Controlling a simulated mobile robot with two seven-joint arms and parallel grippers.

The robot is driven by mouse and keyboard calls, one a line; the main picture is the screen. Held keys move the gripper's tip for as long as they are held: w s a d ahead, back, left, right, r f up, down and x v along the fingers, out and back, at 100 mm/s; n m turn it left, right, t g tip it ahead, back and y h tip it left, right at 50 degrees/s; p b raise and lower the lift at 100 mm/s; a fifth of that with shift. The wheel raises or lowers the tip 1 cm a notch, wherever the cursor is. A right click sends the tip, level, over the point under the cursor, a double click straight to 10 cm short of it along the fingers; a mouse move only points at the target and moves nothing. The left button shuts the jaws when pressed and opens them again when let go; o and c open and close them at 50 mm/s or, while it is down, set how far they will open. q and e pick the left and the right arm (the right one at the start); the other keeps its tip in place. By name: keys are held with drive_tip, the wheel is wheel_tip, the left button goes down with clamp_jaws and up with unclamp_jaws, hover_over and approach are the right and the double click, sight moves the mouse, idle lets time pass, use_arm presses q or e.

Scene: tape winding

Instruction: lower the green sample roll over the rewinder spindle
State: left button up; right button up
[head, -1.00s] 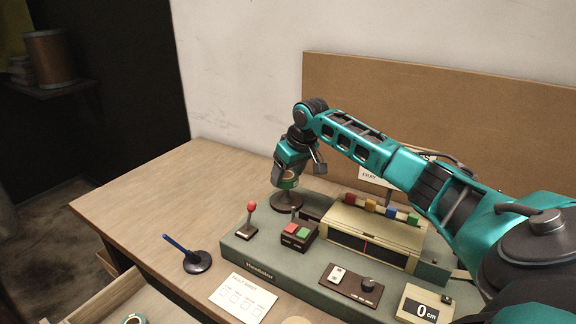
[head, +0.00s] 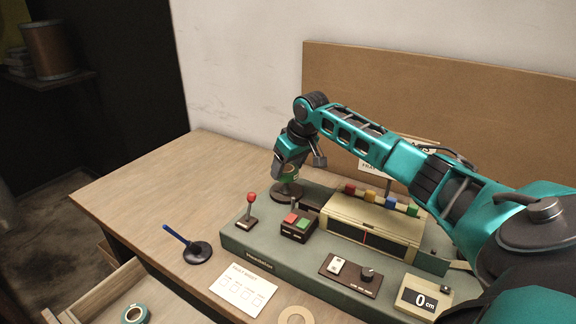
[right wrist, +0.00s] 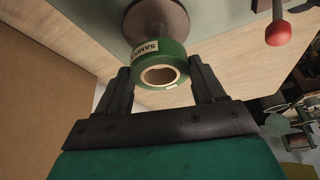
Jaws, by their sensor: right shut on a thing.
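My right gripper (head: 288,172) is shut on the green sample roll (head: 291,171), above a dark round spindle base (head: 287,191) at the console's far left end. In the right wrist view the roll (right wrist: 160,66) sits between the two fingers, with its tan core opening facing the camera and a partly readable white label. The brown spindle disc (right wrist: 170,15) lies beyond the roll. The spindle's upper part is hidden, so I cannot tell whether it is inside the core. My left gripper is not in view.
The green console (head: 275,257) carries a red-knobbed lever (head: 249,205), red and green buttons (head: 298,222) and a cream housing (head: 372,232) close right of the gripper. An open drawer (head: 100,290) holds another roll (head: 135,314).

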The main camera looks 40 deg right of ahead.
sight(288, 188)
drive_tip(key=shift+f, duration=0.1)
idle(0.6)
drive_tip(key=shift+f, duration=0.8)
drive_tip(key=shift+f, duration=0.25)
drive_tip(key=shift+f+b, duration=0.3)
drive_tip(key=shift+f, duration=0.75)
drive_tip(key=o, duration=1.1)
drive_tip(key=shift+o, duration=0.2)
